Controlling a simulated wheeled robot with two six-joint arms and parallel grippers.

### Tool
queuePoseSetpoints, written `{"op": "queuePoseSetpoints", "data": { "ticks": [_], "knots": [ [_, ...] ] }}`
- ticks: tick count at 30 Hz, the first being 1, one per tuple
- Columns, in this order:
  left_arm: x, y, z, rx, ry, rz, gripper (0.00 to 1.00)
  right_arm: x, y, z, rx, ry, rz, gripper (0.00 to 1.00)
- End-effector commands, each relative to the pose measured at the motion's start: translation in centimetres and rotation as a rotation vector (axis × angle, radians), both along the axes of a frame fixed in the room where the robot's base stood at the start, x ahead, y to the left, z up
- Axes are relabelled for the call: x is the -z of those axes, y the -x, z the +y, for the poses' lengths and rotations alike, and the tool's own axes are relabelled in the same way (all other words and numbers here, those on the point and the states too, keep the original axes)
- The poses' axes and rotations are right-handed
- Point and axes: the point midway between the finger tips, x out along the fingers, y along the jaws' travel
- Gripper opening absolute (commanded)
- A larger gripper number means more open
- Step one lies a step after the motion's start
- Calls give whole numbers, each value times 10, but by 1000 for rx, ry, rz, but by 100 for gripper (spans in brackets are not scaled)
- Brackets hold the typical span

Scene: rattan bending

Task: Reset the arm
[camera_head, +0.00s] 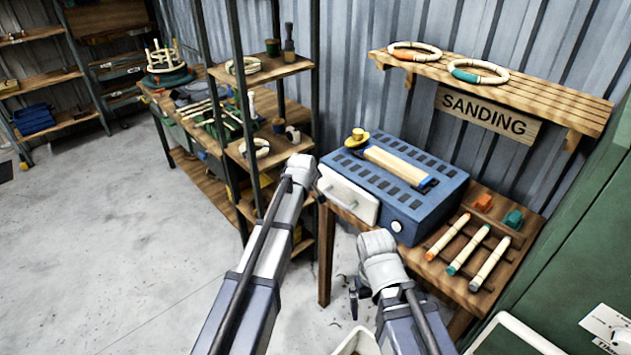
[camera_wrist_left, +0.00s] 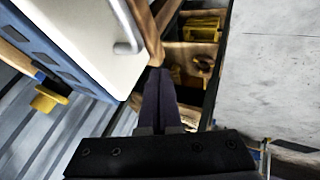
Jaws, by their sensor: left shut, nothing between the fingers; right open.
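The blue box (camera_head: 437,205) stands on the table, with a white front panel (camera_head: 346,195) and handle. That panel also shows close to the left fingers in the left wrist view (camera_wrist_left: 90,40).
Coloured-end rods (camera_head: 468,256) lie at right. A metal-post shelf (camera_head: 272,72) stands close left of my left arm. Open floor (camera_head: 90,240) lies further left.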

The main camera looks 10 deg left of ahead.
Motion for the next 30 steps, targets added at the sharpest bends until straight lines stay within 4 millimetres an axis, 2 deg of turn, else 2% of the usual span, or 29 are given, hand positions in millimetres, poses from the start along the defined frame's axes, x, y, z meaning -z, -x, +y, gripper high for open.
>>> {"op": "queuePoseSetpoints", "data": {
  "ticks": [1,9,20,22,23,26,29,30],
  "knots": [
    [-17,10,0,0,0,0,0,-18,0,0,0,0,0,100],
    [-49,36,0,0,-1,1,0,-50,0,0,0,0,0,100],
    [-51,40,-1,0,-1,2,0,-51,0,0,0,0,0,100],
    [-49,47,-5,18,-11,15,0,-51,0,0,0,0,0,100],
    [-48,53,-9,37,-21,28,0,-51,0,0,0,0,0,100],
    [-39,92,-30,147,-82,105,0,-51,0,0,0,0,0,100],
    [-26,152,-56,330,-176,226,0,-51,0,0,0,0,0,100],
    [-22,178,-65,410,-215,277,0,-51,0,0,0,0,0,100]
  ]
}}
